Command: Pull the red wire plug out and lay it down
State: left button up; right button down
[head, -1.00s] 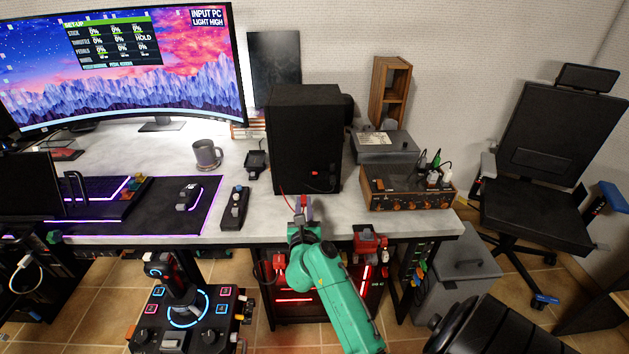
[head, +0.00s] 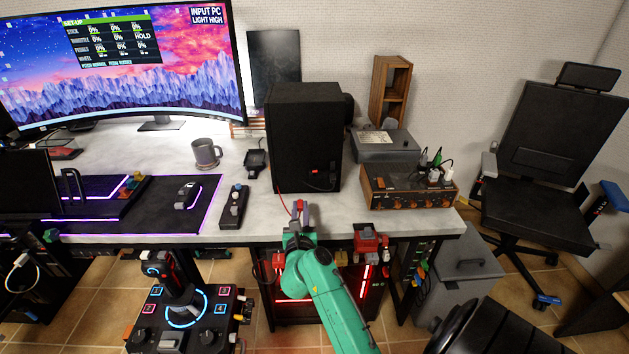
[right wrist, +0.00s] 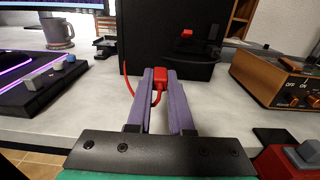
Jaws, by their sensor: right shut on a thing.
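My right gripper (head: 299,207) reaches over the front edge of the desk, in front of a black speaker-like box (head: 303,130). In the right wrist view its two purple fingers (right wrist: 160,85) are shut on the red wire plug (right wrist: 160,77). A thin red wire (right wrist: 126,82) curves from the plug up to the left; it also shows in the head view (head: 283,203). The plug is apart from the box's face. A red piece (head: 315,171) sits on the box's front, beside a black cable. My left gripper is not in view.
An amplifier with a wooden case (head: 408,187) stands right of the box. A small black switch unit (head: 234,207) and a grey mug (head: 207,153) are to the left. Bare desk (head: 345,206) lies between the box and the front edge.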

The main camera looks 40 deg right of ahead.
jog(key=shift+f+b, duration=2.2)
jog(key=shift+f, duration=0.6)
jog(key=c, duration=0.7)
grip_release()
jog(key=shift+c, duration=0.2)
